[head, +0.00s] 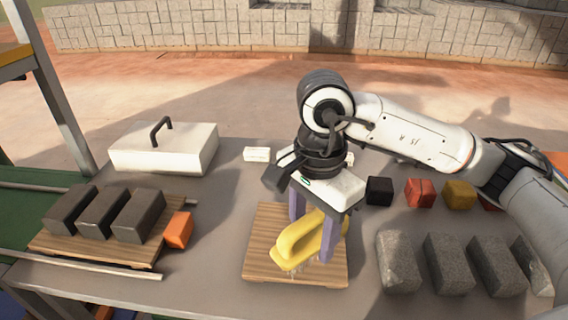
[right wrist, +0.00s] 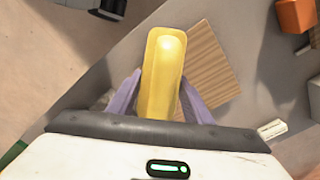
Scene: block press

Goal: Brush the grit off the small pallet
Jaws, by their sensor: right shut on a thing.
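The small pallet (head: 258,235) is a square of light wooden slats lying on the grey table, left of the grey blocks. My right gripper (head: 318,240) is over it, pointing down, its purple fingers shut on a yellow brush (head: 298,238). The brush is tilted, with pale bristles at its lower edge, at or just above the pallet; contact is unclear. The right wrist view shows the yellow brush (right wrist: 162,75) between the fingers, with the pallet (right wrist: 207,62) beside it. I cannot make out grit on the pallet. My left gripper is not in view.
Left, a larger pallet (head: 60,243) carries dark blocks (head: 103,212), with an orange block (head: 178,230) at its edge. A white lidded box (head: 165,150) stands behind. Grey blocks (head: 398,262) and small coloured blocks (head: 420,192) sit right.

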